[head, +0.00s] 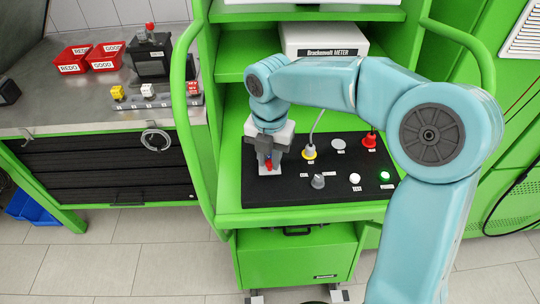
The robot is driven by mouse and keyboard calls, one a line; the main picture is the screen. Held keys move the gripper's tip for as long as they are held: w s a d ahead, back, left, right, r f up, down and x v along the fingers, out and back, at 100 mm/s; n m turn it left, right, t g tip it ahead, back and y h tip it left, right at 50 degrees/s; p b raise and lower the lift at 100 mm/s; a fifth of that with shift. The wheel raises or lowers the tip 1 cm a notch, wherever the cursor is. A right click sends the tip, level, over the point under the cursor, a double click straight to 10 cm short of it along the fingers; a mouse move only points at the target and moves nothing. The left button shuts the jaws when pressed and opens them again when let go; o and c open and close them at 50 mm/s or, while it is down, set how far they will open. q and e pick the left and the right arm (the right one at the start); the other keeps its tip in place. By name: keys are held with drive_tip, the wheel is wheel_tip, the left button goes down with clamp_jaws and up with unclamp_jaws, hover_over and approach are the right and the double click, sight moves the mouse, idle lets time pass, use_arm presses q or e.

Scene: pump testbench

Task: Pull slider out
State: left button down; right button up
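My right arm comes in from the right, and its gripper (268,168) points down over the left end of a black control panel (325,195) on the green bench. A small red part (268,163) shows between the dark fingers; I cannot tell if they grip it. I cannot tell which part is the slider. The panel also carries a grey knob (318,181), a white button (354,178), a lit green button (385,176), and yellow and red plugs with cables. My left gripper is not in view.
Green upright handles (182,110) flank the bench opening. A white meter box (322,40) sits on the shelf above. On the left, a metal worktop (60,95) holds red bins (73,58) and a small device. A green drawer unit (295,255) stands below the panel.

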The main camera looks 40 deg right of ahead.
drive_tip(key=shift+s+a+b, duration=0.25)
drive_tip(key=shift+s+a, duration=0.25)
drive_tip(key=shift+s, duration=0.3)
drive_tip(key=shift+s+a+b, duration=0.25)
drive_tip(key=shift+s+a, duration=0.2)
drive_tip(key=shift+s, duration=0.3)
clamp_jaws()
drive_tip(key=shift+w+f, duration=0.1)
drive_tip(key=o, duration=0.9)
unclamp_jaws()
drive_tip(key=shift+c, duration=0.2)
drive_tip(key=shift+r, duration=0.2)
wheel_tip(320, 180, up, 16)
drive_tip(key=p, duration=0.2)
